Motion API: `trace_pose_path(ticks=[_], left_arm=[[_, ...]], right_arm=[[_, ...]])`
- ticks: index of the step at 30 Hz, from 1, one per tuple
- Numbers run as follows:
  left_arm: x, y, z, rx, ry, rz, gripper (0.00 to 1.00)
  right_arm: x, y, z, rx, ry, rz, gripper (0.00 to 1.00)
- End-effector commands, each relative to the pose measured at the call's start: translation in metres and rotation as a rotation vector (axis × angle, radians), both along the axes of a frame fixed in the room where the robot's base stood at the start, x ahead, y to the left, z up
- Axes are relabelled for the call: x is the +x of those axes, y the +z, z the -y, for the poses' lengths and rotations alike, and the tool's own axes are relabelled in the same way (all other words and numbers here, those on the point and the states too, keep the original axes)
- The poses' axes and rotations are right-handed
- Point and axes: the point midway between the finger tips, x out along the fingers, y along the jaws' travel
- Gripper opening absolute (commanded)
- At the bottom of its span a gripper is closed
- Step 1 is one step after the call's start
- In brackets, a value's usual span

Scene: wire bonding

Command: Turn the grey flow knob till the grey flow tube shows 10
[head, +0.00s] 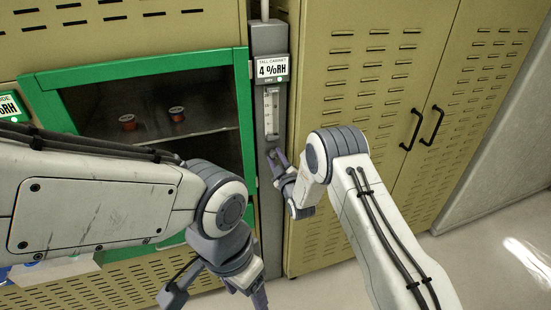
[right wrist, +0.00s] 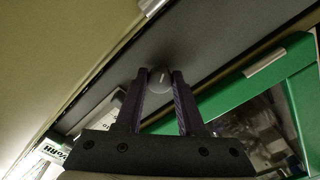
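The grey flow tube (head: 271,113) is a pale upright gauge on the grey post, below a sign. Its level is too small to read. The grey flow knob (right wrist: 160,79) is a small round grey knob with a pale line on its face, in the middle of the right wrist view. In the head view my right gripper (head: 277,166) is at the post just below the tube and hides the knob. In the right wrist view its two fingertips (right wrist: 161,75) lie on either side of the knob and seem to touch it. My left gripper (head: 214,293) is open and empty, low in front of the cabinets.
A green-framed cabinet (head: 243,95) with small reels inside stands left of the post. A tall tan cabinet (head: 340,85) with dark handles stands right of it. The floor at the right is clear.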

Motion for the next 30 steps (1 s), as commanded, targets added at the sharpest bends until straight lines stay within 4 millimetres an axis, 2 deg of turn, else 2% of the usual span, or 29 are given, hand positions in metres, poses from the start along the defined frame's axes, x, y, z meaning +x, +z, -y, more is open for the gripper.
trace_pose_path(ticks=[8, 14, 30], left_arm=[[0.000, -0.003, 0.000, 0.000, 0.000, 0.000, 0.68], [0.000, -0.013, 0.000, 0.000, 0.000, 0.000, 0.68], [0.000, -0.064, 0.000, 0.000, 0.000, 0.000, 0.68]], right_arm=[[0.000, -0.001, 0.000, 0.013, 0.001, -0.005, 0.00], [0.000, -0.003, 0.000, 0.084, 0.001, -0.027, 0.00], [-0.001, -0.005, -0.001, 0.528, 0.002, -0.171, 0.00]])
